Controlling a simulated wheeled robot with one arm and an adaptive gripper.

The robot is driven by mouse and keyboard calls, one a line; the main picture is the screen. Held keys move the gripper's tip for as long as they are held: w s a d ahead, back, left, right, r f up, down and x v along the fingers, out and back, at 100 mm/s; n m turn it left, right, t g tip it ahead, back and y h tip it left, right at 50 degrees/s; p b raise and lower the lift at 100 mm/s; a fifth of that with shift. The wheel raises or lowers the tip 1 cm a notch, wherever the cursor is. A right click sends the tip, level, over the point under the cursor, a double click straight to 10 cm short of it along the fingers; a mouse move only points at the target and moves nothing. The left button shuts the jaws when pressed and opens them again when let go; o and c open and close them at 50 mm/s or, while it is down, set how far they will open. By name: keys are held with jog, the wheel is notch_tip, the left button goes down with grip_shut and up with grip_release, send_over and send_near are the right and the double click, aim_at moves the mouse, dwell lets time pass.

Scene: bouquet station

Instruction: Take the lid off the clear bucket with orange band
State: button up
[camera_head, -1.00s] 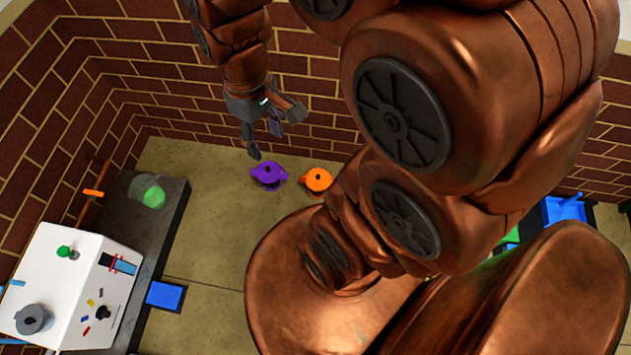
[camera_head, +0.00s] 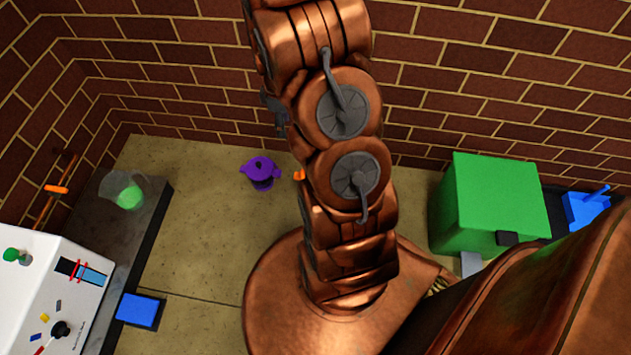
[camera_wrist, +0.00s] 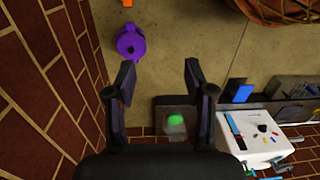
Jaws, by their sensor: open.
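An orange piece (camera_head: 299,175) shows just left of my arm in the head view, most of it hidden behind the arm. In the wrist view only a sliver of orange (camera_wrist: 126,3) shows at the top edge. I cannot make out a clear wall or a band on it. A purple lidded vessel (camera_head: 262,172) stands to its left; it also shows in the wrist view (camera_wrist: 130,44). My gripper (camera_wrist: 160,78) is open and empty, its fingers spread, with the purple vessel beyond the left finger. In the head view my arm mostly hides the gripper.
A dark counter (camera_head: 155,215) on the left bears a clear vessel with green inside (camera_head: 127,193). A white box (camera_head: 35,290) stands below it, with a blue block (camera_head: 139,310) nearby. A green box (camera_head: 487,205) stands right. Brick walls close off the back and left.

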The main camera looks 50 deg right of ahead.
jog(key=d+f+n+b, duration=0.1)
jog(key=d+f+b, duration=0.2)
jog(key=f, duration=0.7)
jog(key=s+d+f+n+b, duration=0.1)
jog(key=d+f+b, duration=0.3)
jog(key=f, duration=0.6)
jog(key=d+f+n+b, duration=0.1)
jog(key=d+f+b, duration=0.2)
jog(key=f, duration=0.8)
jog(key=shift+s+d+n+b, duration=0.3)
jog(key=shift+s+d+n, duration=0.1)
jog(key=shift+d, duration=0.25)
notch_tip(320, 180, down, 2)
jog(key=shift+f+b, duration=0.1)
jog(key=shift+b, duration=0.2)
jog(key=shift+w+d+f+b, duration=0.15)
jog(key=shift+f+b, duration=0.5)
jog(key=shift+f, duration=0.7)
jog(key=shift+w+d+f+b, duration=0.15)
jog(key=shift+f+b, duration=0.45)
jog(key=shift+f, duration=0.7)
jog(key=shift+a, duration=0.1)
jog(key=shift+c, duration=0.2)
grip_shut()
